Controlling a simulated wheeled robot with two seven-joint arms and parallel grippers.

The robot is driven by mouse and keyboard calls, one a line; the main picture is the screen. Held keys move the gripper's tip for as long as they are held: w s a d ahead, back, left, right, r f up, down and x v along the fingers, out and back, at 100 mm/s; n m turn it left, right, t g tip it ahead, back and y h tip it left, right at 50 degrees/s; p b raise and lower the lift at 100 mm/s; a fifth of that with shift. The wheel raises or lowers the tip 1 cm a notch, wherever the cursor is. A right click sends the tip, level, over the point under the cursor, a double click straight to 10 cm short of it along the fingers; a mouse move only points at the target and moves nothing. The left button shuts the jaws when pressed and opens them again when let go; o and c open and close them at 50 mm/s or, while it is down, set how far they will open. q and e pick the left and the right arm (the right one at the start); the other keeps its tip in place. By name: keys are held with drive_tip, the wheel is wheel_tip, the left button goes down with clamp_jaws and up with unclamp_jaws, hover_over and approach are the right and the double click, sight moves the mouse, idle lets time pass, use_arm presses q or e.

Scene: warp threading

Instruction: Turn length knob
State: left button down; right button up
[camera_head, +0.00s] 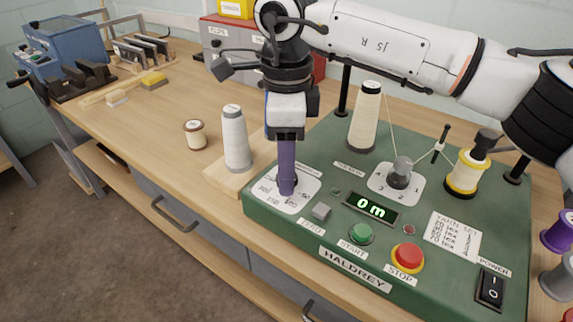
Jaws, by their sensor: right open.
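The green winding machine (330,236) stands at the right of the bench. A white dial plate with length figures (269,193) is at its front left corner. My right gripper (287,188) comes down over this plate, pointing down, and its purple finger covers the middle of the plate. The length knob is hidden behind the finger, so I cannot tell if the gripper touches it. The gripper is seen edge-on and is open. My left gripper is out of view.
A second grey knob (401,172) sits on a numbered plate to the right. Near the front are a green start button (361,233), a red stop button (408,256) and a power switch (490,288). A grey cone spool (236,139) stands left of my gripper.

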wheel_tip(320, 180, up, 10)
idle(0.3)
drive_tip(key=shift+f, duration=0.2)
